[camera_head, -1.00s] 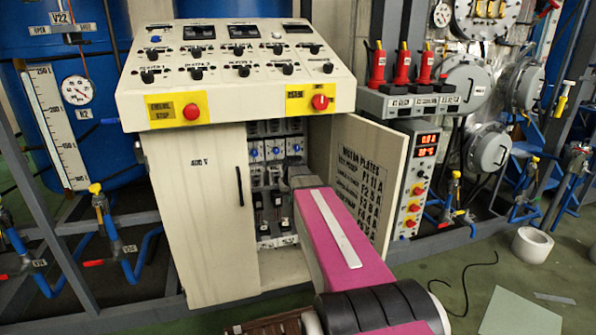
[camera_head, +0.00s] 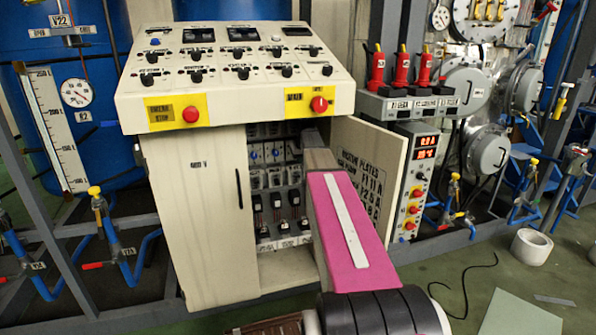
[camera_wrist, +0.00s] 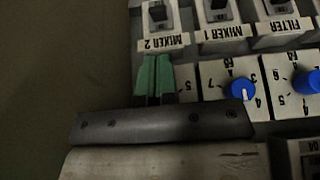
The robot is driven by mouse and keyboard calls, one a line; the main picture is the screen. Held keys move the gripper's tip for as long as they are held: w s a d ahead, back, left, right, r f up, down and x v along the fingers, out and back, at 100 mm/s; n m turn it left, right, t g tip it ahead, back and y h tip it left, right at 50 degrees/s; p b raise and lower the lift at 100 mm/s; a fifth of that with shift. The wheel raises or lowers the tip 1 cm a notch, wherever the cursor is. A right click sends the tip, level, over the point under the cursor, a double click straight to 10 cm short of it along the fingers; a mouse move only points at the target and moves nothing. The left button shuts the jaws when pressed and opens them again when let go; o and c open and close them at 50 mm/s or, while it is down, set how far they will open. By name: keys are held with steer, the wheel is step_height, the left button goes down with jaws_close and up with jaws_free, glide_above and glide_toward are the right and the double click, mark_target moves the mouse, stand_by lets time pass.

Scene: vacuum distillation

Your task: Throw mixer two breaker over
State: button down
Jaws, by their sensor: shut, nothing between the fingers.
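The mixer two breaker (camera_wrist: 158,13) is a black lever in a pale housing, partly cut off by the top edge of the wrist view. Its upside-down "MIXER 2" label (camera_wrist: 164,43) lies just beside it. My gripper (camera_wrist: 153,62) has green fingertips pressed together with nothing between them. The tips are close to the label, on the opposite side from the lever; I cannot tell whether they touch the panel. In the head view, my arm reaches into the open cabinet (camera_head: 205,225) and my fingertips are hidden. Which way the lever is thrown is unclear.
The mixer one breaker (camera_wrist: 217,12) and filter breaker (camera_wrist: 277,7) sit alongside in the same row. Blue-knobbed dials (camera_wrist: 240,89) are close to my gripper. The open cabinet door (camera_head: 372,170) stands right of my arm, and the sloped control console (camera_head: 238,75) overhangs the opening.

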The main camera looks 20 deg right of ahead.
mark_target(299, 177)
steer(key=x, duration=1)
steer(key=shift+s+f, duration=0.1)
steer(key=shift+s, duration=0.1)
steer(key=shift+s+f+t, duration=0.25)
steer(key=shift+f+t, duration=0.15)
steer(key=shift+t, duration=0.6)
steer(key=shift+s+f+t, duration=0.4)
steer(key=shift+f+t, duration=0.2)
steer(key=shift+t, duration=0.5)
steer(key=shift+f+t, duration=0.8)
steer(key=shift+t, duration=0.2)
steer(key=shift+s+f, duration=0.1)
steer(key=shift+f, duration=0.05)
steer(key=shift+r, duration=0.8)
